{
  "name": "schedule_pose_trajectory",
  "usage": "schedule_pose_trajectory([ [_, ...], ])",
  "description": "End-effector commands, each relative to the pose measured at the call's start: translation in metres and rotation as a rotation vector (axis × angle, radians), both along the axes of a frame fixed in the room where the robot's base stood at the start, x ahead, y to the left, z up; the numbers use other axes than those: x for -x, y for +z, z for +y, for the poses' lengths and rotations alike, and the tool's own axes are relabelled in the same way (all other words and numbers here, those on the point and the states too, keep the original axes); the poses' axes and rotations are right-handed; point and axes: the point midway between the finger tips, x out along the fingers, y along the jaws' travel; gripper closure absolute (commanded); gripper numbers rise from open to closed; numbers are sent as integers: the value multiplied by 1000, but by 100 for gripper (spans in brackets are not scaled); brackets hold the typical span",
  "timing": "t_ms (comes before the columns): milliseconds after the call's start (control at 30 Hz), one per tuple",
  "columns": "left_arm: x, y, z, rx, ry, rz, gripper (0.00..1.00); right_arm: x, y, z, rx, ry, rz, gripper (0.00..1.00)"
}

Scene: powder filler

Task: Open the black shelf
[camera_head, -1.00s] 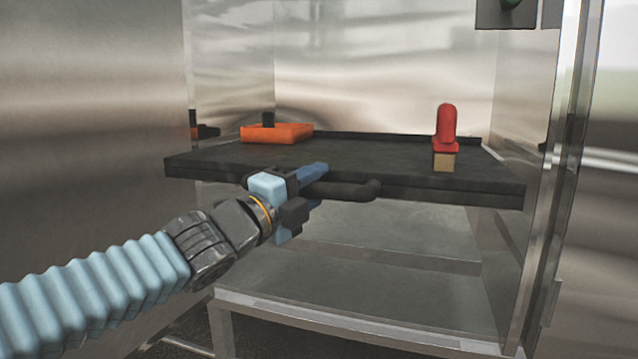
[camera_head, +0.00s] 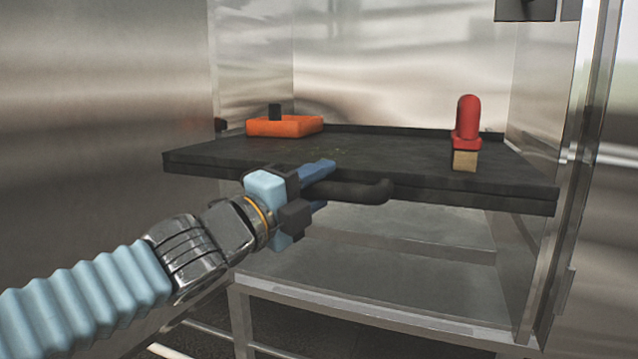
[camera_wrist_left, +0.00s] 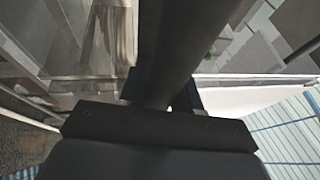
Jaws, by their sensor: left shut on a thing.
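The black shelf (camera_head: 400,170) is a flat dark board inside a metal cabinet, with a dark bar handle (camera_head: 365,191) along its front edge. My left gripper (camera_head: 318,185) is shut on the handle's left part, its blue fingers at the shelf's front edge. In the left wrist view a dark bar (camera_wrist_left: 185,45) runs between the fingers, and the gripper body fills the bottom. My right gripper is in neither view.
An orange tray (camera_head: 285,127) with a black knob sits at the shelf's back left. A red-topped object with a tan base (camera_head: 466,135) stands at the right. A lower metal shelf (camera_head: 370,285) is below. Metal walls stand on both sides.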

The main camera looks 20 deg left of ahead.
Motion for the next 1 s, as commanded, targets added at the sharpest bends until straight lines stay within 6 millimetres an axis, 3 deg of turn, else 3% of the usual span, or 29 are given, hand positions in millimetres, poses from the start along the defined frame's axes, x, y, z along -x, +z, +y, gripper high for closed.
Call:
schedule_pose_trajectory([
  [100,0,-2,0,-1,0,4,100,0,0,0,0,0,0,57],
  [133,0,-2,0,-1,0,4,63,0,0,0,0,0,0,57],
  [233,0,-2,0,-1,0,3,48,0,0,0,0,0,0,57],
  [533,1,0,0,0,0,1,47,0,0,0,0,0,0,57],
  [667,12,0,5,0,1,-1,47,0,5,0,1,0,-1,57],
  [1000,85,-10,38,1,-2,-4,47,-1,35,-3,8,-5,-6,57],
])
